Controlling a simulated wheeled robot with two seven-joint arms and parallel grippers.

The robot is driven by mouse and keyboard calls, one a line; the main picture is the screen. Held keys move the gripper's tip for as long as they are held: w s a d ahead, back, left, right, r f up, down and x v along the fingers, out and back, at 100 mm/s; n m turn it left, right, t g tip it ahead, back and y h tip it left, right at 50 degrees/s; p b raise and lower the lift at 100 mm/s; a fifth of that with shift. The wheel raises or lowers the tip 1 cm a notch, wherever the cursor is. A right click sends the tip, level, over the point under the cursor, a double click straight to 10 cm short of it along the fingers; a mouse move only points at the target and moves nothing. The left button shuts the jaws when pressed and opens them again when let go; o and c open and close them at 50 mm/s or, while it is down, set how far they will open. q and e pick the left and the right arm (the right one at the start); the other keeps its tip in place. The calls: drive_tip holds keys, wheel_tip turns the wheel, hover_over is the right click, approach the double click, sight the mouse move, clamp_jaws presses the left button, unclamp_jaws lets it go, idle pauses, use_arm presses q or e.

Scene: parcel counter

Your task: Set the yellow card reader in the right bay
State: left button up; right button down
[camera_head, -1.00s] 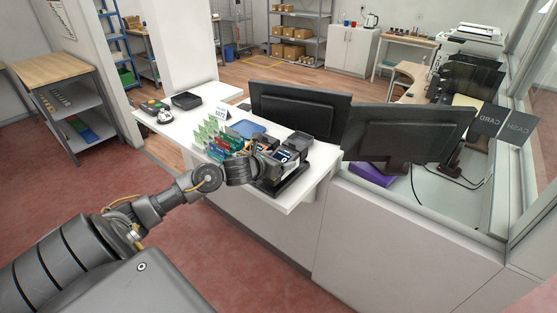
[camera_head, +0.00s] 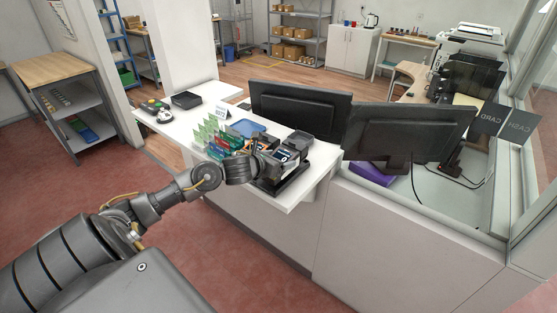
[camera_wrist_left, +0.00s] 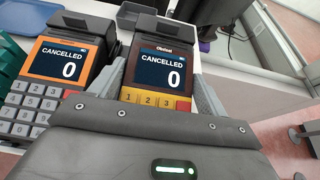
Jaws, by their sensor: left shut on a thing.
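The yellow card reader (camera_wrist_left: 160,75), with yellow keys and a dark brown bezel, reads "CANCELLED 0" in the left wrist view. My left gripper (camera_wrist_left: 158,82) is shut on it, one finger along each side. An orange-bezelled reader (camera_wrist_left: 62,70) with grey keys stands just to its left. In the head view my left gripper (camera_head: 266,152) is at the black stand (camera_head: 292,184) near the counter's right end, and the held reader's screen (camera_head: 284,155) shows there. The stand's bays are mostly hidden; I cannot tell whether the held reader rests in one. My right gripper is out of view.
Green and red cards (camera_head: 212,136) stand left of the gripper. A blue tray (camera_head: 248,128) lies behind. Two monitors (camera_head: 300,108) stand close behind and to the right. The white counter's (camera_head: 180,124) left part has some free room.

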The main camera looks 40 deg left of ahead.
use_arm(q)
drive_tip(key=shift+b, duration=0.3)
idle(0.6)
drive_tip(key=shift+f+b, duration=1)
drive_tip(key=shift+b, duration=0.3)
drive_tip(key=o, duration=1.3)
drive_tip(key=shift+c, duration=0.2)
drive_tip(key=shift+f, duration=0.1)
drive_tip(key=shift+s, duration=0.1)
drive_tip(key=b+v, duration=0.2)
drive_tip(key=v, duration=0.7)
drive_tip(key=shift+s, duration=0.15)
drive_tip(key=shift+s+d+r, duration=0.1)
drive_tip(key=shift+s+r, duration=0.35)
drive_tip(key=shift+s, duration=0.2)
